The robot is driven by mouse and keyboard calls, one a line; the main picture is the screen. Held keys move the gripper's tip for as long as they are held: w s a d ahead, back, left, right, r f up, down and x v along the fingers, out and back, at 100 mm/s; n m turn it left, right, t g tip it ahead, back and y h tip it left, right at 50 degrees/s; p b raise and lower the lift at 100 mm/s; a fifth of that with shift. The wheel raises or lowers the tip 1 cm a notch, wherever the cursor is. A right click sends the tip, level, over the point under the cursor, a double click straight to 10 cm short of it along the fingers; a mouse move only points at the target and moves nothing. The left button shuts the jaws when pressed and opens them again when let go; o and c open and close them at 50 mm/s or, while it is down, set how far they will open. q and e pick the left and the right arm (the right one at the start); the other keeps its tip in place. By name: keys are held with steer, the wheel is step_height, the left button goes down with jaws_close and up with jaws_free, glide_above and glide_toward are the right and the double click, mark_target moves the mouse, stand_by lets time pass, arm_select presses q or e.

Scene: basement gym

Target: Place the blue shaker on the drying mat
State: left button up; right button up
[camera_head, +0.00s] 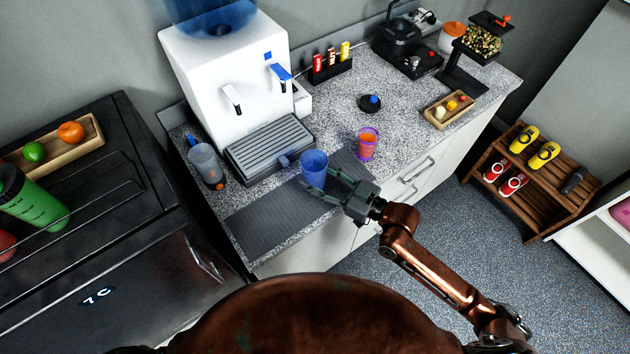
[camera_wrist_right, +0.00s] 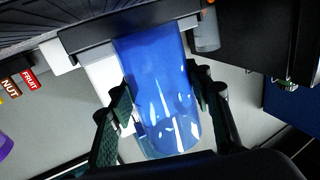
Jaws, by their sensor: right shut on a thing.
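The blue shaker (camera_head: 314,165) is upright between the fingers of my right gripper (camera_head: 328,188), over the dark ribbed drying mat (camera_head: 270,221) on the counter. I cannot tell whether its base touches the mat. In the right wrist view the blue shaker (camera_wrist_right: 162,90) is see-through and fills the space between the two dark fingers of my right gripper (camera_wrist_right: 160,100), which is shut on it. My left gripper is not in view.
The white water dispenser (camera_head: 215,70) with its drip tray (camera_head: 270,150) stands behind the mat. An orange-and-purple cup (camera_head: 368,144) is right of the shaker, and a grey clear bottle (camera_head: 206,165) stands left. A dark lid (camera_head: 370,103) lies behind. The mat's left part is bare.

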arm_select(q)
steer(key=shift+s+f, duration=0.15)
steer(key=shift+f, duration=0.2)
arm_select(e)
steer(key=shift+f, duration=1.3)
steer(key=shift+f+b, duration=0.15)
steer(key=shift+b, duration=0.15)
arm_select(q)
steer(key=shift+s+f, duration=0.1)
arm_select(e)
steer(key=o, duration=1.4)
steer(key=shift+c, duration=0.2)
steer(key=shift+d+r, duration=0.1)
steer(key=shift+r, duration=0.1)
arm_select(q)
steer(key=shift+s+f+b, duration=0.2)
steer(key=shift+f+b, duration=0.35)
arm_select(e)
steer(key=v, duration=1.2)
